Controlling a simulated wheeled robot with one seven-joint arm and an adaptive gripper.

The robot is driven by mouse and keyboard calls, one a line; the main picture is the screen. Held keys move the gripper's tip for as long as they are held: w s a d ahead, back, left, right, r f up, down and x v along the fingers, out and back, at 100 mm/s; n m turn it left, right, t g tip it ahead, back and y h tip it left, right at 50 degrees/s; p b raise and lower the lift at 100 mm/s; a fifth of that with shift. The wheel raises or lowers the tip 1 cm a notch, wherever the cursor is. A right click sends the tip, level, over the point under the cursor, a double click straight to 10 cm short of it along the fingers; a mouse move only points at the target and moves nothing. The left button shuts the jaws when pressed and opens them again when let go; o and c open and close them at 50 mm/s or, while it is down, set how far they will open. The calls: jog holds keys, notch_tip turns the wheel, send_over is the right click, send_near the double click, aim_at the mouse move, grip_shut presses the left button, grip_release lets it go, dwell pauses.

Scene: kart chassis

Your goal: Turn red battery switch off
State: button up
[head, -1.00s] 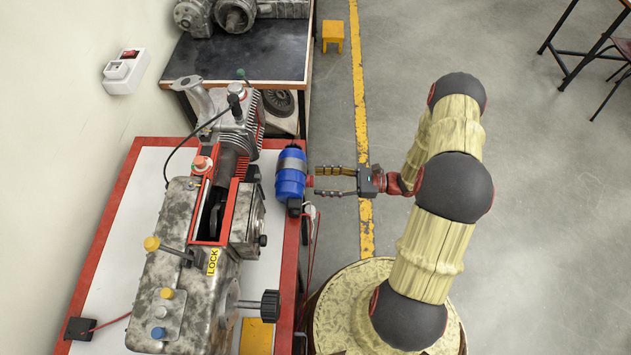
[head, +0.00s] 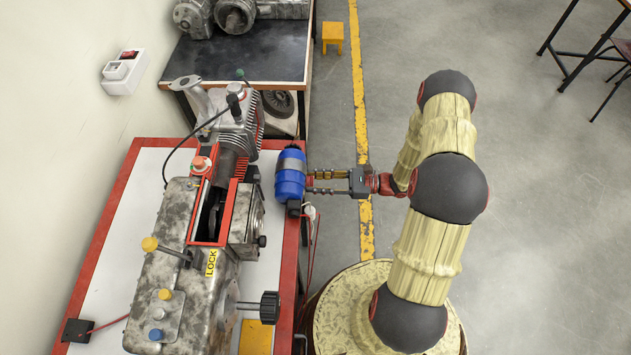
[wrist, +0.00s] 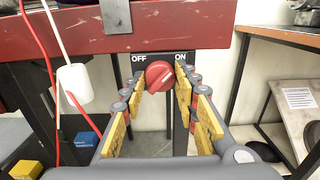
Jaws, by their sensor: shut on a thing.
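The red battery switch (wrist: 160,77) is a round red knob below the front edge of the red bench, in the wrist view. A black plate (wrist: 163,57) behind it reads OFF at left and ON at right. A pale mark runs slantwise across the knob, its upper end toward the right, the ON side. My gripper (wrist: 159,86) has one yellow-padded finger on each side of the knob and is shut on it. In the head view my gripper (head: 311,182) reaches in from the right at the bench edge, beside the blue cylinder (head: 290,175); the knob is mostly hidden there.
The red-edged bench (head: 92,240) carries a grey engine assembly (head: 170,240). In the wrist view a red cable and a white plug (wrist: 74,83) hang left of the switch. A dark shelf frame (wrist: 242,90) stands at right. The floor right of the bench is open.

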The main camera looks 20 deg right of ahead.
jog(key=c, duration=0.4)
jog(key=shift+c, duration=0.2)
jog(key=shift+n, duration=0.3)
jog(key=n+b, duration=0.4)
jog(key=n, duration=1.2)
jog(key=shift+n, duration=0.7)
jog(key=o, duration=1.1)
